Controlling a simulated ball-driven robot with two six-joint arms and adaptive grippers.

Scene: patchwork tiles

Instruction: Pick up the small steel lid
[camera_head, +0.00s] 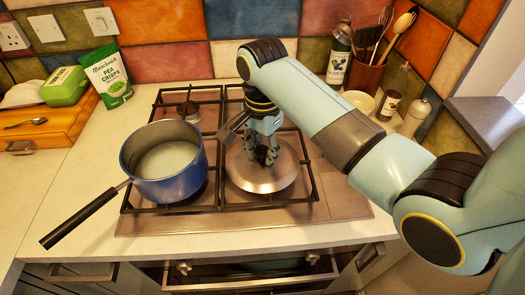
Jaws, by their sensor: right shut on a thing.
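The small steel lid (262,179) is a round, shiny disc at the right side of the hob, beside the blue pan. My right gripper (265,156) is over its middle, pointing down, and is shut on the lid. The fingers hide the part they grip. I cannot tell whether the lid rests on the grate or is slightly above it. My left gripper is not in view.
A blue saucepan (180,185) with pale contents stands on the hob (225,222), its black handle reaching front left. A utensil pot (366,74), bottles and a bowl (358,101) stand back right.

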